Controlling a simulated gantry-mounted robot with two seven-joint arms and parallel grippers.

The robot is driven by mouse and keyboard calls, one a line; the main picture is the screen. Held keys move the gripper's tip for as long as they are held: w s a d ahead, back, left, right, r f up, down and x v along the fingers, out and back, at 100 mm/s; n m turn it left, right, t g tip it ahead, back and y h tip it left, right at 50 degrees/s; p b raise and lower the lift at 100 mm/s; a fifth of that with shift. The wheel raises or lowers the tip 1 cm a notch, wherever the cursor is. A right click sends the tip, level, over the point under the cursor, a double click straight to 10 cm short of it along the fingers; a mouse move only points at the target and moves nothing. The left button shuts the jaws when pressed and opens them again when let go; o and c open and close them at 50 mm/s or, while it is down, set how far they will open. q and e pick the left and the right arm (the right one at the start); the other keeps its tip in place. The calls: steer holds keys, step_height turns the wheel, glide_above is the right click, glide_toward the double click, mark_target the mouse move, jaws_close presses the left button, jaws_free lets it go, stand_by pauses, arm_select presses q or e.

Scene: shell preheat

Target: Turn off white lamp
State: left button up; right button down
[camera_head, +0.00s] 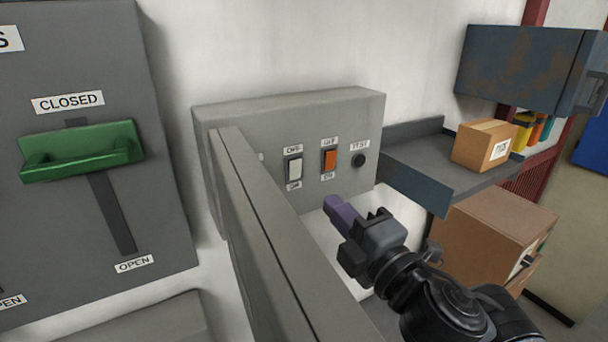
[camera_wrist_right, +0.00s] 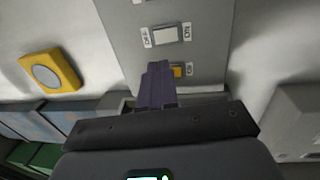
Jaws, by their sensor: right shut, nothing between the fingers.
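A grey switch box (camera_head: 290,112) on the wall has a white rocker switch (camera_head: 294,170), an orange rocker switch (camera_head: 330,160) and a black round TEST button (camera_head: 358,160). Labels above and below the two rockers are small. My right gripper (camera_head: 341,211) is shut and empty, just below and in front of the box. In the right wrist view its purple fingers (camera_wrist_right: 157,85) cover part of an orange switch (camera_wrist_right: 178,71), with a white rocker (camera_wrist_right: 165,34) beyond. I cannot tell whether the fingertips touch the panel. No lamp can be made out. My left gripper is not in view.
A grey door-like panel (camera_head: 250,215) juts out left of the switches. A green handle (camera_head: 82,151) sits on a cabinet at the left. A shelf (camera_head: 415,165) with a carton (camera_head: 484,145) is at the right. A yellow box with a round button (camera_wrist_right: 49,72) shows in the wrist view.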

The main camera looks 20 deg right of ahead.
glide_toward(296, 165)
steer(key=w, duration=0.5)
steer(key=shift+a+r, duration=0.4)
steer(key=shift+w+a+p, duration=0.15)
steer(key=shift+w+p, duration=0.25)
steer(key=shift+w, duration=0.45)
steer(key=shift+w, duration=0.2)
steer(key=shift+s+r, duration=0.15)
